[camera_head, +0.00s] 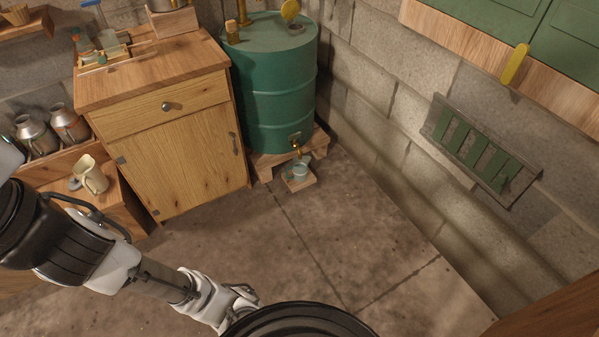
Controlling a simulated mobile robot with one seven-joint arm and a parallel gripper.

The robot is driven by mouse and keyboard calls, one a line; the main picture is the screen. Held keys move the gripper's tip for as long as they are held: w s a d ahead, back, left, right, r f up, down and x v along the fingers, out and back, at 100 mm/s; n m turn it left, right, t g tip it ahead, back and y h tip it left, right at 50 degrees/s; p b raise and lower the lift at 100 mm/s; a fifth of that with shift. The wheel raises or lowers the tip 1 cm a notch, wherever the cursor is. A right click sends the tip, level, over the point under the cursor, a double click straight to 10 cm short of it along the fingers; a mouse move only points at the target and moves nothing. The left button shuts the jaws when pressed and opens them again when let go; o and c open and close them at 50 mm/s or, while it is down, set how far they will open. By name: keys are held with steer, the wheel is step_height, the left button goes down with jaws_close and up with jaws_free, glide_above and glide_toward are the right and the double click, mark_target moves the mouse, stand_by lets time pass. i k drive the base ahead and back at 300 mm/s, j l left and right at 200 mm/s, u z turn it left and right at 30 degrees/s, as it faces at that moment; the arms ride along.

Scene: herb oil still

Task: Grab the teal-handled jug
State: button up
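A small pale, blue-grey vessel (301,169) stands on a low wooden block under the brass tap of the green drum; a teal-looking part shows at its left, but it is too small to be sure it is a handle. A cream jug (95,177) stands on a low wooden unit at the left; no teal handle is clear on it. My gripper (243,296) is low in the middle of the picture, over the floor and apart from all these vessels. Its fingers are partly hidden.
The green drum (270,90) stands on a wooden pallet against the block wall. A wooden cabinet (175,150) with bottles on top stands left of it. A green-slatted rack (480,150) is on the right wall. The concrete floor (340,240) between is clear.

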mark_target(297, 171)
steer(key=i+j, duration=0.15)
steer(key=j, duration=0.2)
steer(key=i+j, duration=0.15)
steer(key=j, duration=0.2)
steer(key=i+j+u, duration=0.1)
steer(key=j, duration=0.2)
steer(key=i+l+u, duration=0.1)
steer(key=i, duration=0.45)
steer(key=i+l, duration=0.1)
steer(key=i, duration=0.5)
steer(key=i+l, duration=0.15)
steer(key=l, duration=0.15)
steer(key=i+l+u, duration=0.15)
steer(key=l, duration=0.15)
steer(key=i+l, duration=0.15)
steer(key=l, duration=0.15)
steer(key=i+l, duration=0.1)
steer(key=l, duration=0.65)
steer(key=l+u, duration=0.1)
steer(key=l, duration=0.6)
steer(key=i, duration=0.1)
